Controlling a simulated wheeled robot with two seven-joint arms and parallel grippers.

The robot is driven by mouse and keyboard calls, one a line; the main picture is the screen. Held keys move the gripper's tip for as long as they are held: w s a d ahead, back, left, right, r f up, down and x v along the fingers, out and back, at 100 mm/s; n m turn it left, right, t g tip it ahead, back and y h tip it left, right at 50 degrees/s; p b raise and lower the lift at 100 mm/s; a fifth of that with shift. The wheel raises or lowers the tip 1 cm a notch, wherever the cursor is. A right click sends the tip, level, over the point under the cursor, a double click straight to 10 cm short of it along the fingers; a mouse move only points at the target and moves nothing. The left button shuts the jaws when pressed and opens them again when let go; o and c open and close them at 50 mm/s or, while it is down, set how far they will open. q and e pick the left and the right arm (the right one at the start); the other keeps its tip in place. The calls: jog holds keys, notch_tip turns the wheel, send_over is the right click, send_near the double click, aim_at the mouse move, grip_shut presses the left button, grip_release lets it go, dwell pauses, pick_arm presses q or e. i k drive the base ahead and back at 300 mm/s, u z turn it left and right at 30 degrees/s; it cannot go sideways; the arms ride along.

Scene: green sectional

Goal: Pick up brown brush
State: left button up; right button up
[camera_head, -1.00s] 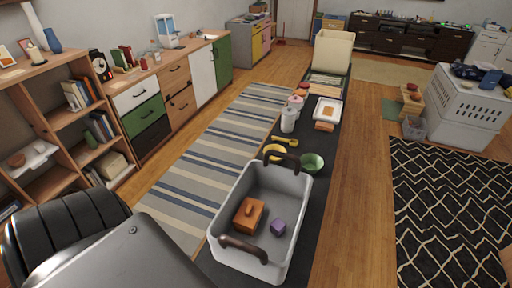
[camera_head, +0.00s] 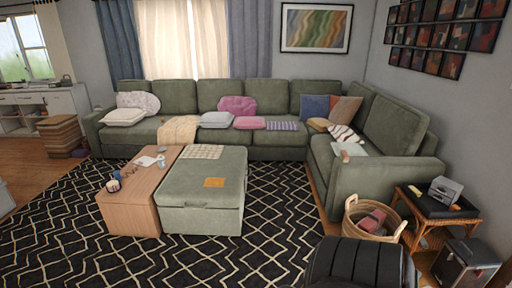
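I cannot pick out a brown brush for certain. A small tan-pink item (camera_head: 345,156) lies on the right arm section of the green sectional (camera_head: 285,138), too small to name. A small yellowish item (camera_head: 455,208) lies on the side table's dark tray at the right.
A green ottoman (camera_head: 203,212) with a flat orange square (camera_head: 214,182) stands against the coffee table. A wicker basket (camera_head: 353,222) stands before the sectional's right end, near the side table (camera_head: 436,239). The patterned black rug (camera_head: 270,258) is clear in front.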

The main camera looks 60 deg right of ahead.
aim_at(345, 158)
jog(key=z, duration=0.5)
jog(key=k, duration=0.6)
jog(key=z, duration=1.1)
jog(key=i, duration=0.35)
jog(key=z, duration=1.05)
jog(key=i, duration=1.75)
jog(key=u, duration=1.25)
